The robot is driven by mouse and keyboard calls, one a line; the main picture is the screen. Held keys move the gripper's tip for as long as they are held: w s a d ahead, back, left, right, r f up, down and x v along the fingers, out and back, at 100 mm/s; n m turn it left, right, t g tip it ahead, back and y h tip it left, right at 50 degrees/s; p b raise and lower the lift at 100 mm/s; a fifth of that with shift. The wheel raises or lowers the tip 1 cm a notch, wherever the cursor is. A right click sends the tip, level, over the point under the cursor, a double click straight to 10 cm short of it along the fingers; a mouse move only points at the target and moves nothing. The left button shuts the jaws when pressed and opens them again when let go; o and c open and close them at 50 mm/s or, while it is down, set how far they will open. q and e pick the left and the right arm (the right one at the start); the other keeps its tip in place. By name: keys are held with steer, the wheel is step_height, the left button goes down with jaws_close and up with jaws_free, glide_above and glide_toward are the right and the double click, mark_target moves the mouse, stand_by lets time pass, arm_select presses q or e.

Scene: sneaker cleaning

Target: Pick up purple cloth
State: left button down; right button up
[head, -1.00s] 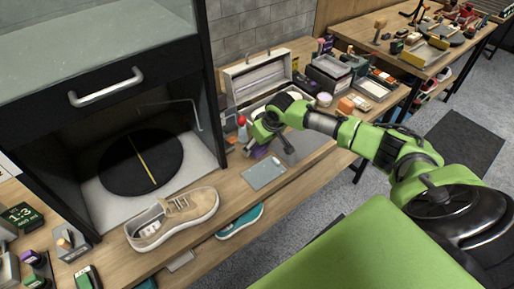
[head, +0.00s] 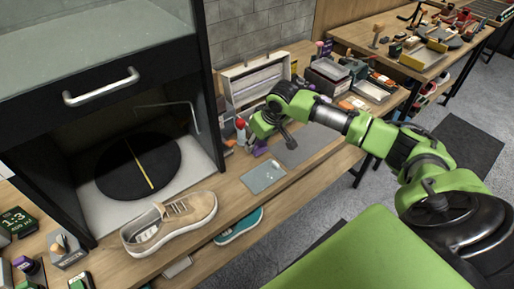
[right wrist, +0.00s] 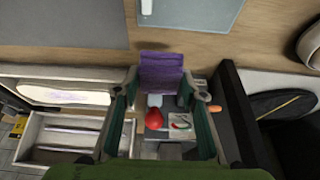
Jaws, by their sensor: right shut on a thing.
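The purple cloth (right wrist: 162,72) is a folded block between the fingertips of my right gripper (right wrist: 163,84) in the right wrist view. The gripper is shut on it, with a finger at each side. In the head view, the purple cloth (head: 261,148) shows as a small patch below my right gripper (head: 262,142), over the workbench near the wall, partly hidden by the gripper. My left gripper is not in view.
A red-topped bottle (head: 240,123) stands close to the gripper. An open metal case (head: 254,80) is behind it. A grey mat (head: 306,142) and a light blue-grey pad (head: 263,177) lie in front. A beige sneaker (head: 170,224) and a black cabinet (head: 207,75) are at left.

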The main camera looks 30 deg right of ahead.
mark_target(256, 147)
steer(key=s+r, duration=0.1)
steer(key=r, duration=0.1)
steer(key=s+a+r, duration=0.1)
steer(key=s, duration=0.1)
steer(key=shift+a+r+b, duration=0.15)
steer(key=shift+r+b, duration=0.25)
steer(key=s+a+r+b, duration=0.1)
steer(key=s+a+r, duration=0.3)
steer(key=s, duration=0.4)
steer(key=shift+b, duration=0.35)
steer(key=shift+r, duration=0.15)
steer(key=shift+c, duration=0.3)
